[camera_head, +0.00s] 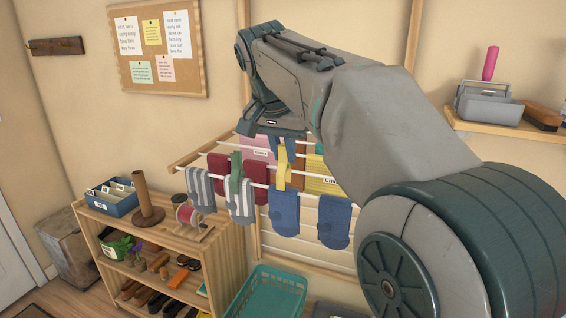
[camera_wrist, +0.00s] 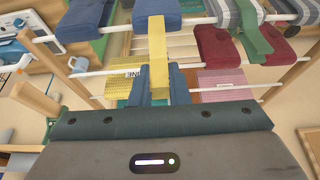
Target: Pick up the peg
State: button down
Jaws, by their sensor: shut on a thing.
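A yellow peg (camera_head: 283,167) sits at a white rail of the drying rack, above a pair of blue socks (camera_head: 285,211). In the wrist view the yellow peg (camera_wrist: 158,50) runs away from me between my two blue fingers. My gripper (camera_head: 282,147) is shut on the near end of the yellow peg. In the wrist view my gripper (camera_wrist: 160,84) has a finger on either side of it. A green peg (camera_head: 236,173) sits to the left by the grey striped sock, apart from my gripper; it also shows in the wrist view (camera_wrist: 252,32).
Dark red socks (camera_head: 223,174) and striped socks (camera_head: 200,189) hang on the rails (camera_head: 185,170) nearby. Pink and yellow cloths hang behind. A teal basket (camera_head: 268,293) stands below. A wooden shelf (camera_head: 205,262) with a blue box and spools stands left.

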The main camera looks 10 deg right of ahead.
jog(key=s+d+r, duration=0.4)
jog(key=d+r, duration=0.3)
jog(key=d, duration=0.3)
jog(key=shift+s+d+r+b, duration=0.15)
jog(key=shift+d+r+b, duration=0.1)
jog(key=shift+d+b, duration=0.15)
dwell(0.4)
